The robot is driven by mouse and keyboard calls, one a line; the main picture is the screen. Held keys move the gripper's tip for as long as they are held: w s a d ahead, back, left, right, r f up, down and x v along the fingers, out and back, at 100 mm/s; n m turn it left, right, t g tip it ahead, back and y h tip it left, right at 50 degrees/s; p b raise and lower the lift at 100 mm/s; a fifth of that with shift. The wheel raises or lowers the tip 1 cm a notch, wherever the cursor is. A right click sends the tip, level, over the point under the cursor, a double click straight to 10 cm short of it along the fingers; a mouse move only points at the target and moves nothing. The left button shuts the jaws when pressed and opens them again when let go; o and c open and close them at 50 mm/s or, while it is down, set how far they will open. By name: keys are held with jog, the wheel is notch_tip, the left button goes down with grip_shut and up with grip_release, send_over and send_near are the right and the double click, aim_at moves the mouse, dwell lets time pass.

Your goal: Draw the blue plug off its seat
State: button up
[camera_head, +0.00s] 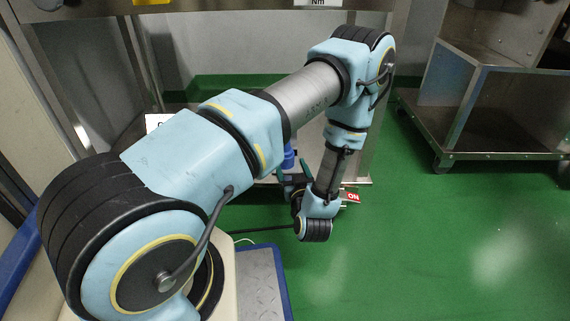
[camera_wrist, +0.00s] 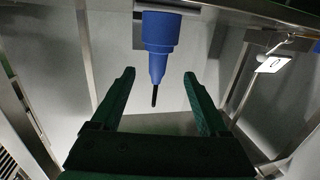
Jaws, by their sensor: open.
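The blue plug (camera_wrist: 159,45) shows in the wrist view at the top middle. Its wide blue body narrows to a thin black tip pointing down in the picture. A grey metal piece is behind its upper end. My gripper (camera_wrist: 159,74) is open, with one dark green finger on each side of the plug's lower part in the picture. A gap shows between each finger and the plug, and I cannot tell the depth between them. In the head view a bit of the blue plug (camera_head: 289,157) shows beside my arm, which hides most of that spot.
A steel frame with posts stands around the plug. A red "ON" tag (camera_head: 353,197) is right of my wrist, and a white tag (camera_wrist: 271,64) hangs at right in the wrist view. A steel cart (camera_head: 480,100) stands at the right. The green floor (camera_head: 450,240) is clear.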

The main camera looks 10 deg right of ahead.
jog(key=w, duration=0.1)
jog(key=w+b, duration=0.1)
jog(key=w, duration=0.1)
jog(key=w+b, duration=0.1)
jog(key=w, duration=0.1)
jog(key=shift+w+f, duration=0.2)
jog(key=shift+f, duration=0.1)
jog(key=w+b, duration=0.3)
jog(key=w, duration=0.1)
jog(key=shift+f, duration=0.25)
jog(key=shift+w+r, duration=0.15)
jog(key=shift+w, duration=0.45)
grip_shut()
